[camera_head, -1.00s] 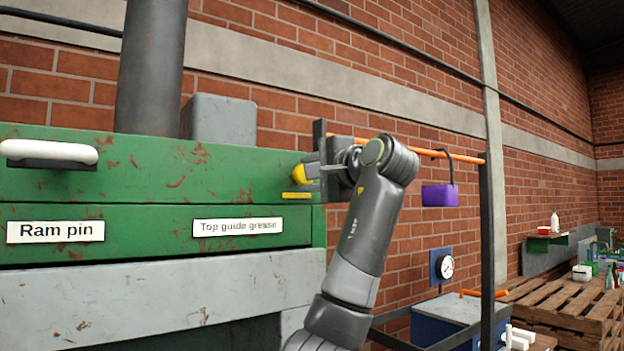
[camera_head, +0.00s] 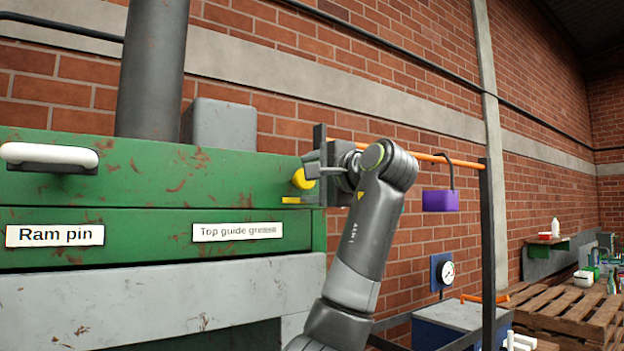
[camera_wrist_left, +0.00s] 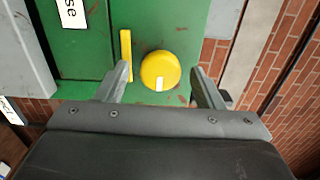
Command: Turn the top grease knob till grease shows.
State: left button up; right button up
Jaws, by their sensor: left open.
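The yellow grease knob (camera_head: 301,180) sits on the green machine beam above the "Top guide grease" label (camera_head: 238,231). It also shows in the left wrist view as a round cap (camera_wrist_left: 160,71) with a white mark at its lower edge. A yellow bar (camera_wrist_left: 126,56) lies beside it, also visible in the head view (camera_head: 292,200). My left gripper (camera_head: 310,170) is open at the knob. In the wrist view its fingers (camera_wrist_left: 162,80) are on either side of the knob, with gaps. No grease is visible. My right gripper is out of view.
A white handle (camera_head: 48,154) sticks out at the left above the "Ram pin" label (camera_head: 55,235). An orange rail on a dark post (camera_head: 488,250), a purple box (camera_head: 440,200) and a gauge (camera_head: 446,271) stand to the right. A wooden pallet (camera_head: 580,315) is farther right.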

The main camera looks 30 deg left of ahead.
pick_arm(q)
jog(key=b+v, duration=0.6)
jog(key=v, duration=1.1)
jog(key=shift+d, duration=0.2)
jog(key=shift+s, duration=0.15)
jog(key=shift+f, duration=0.1)
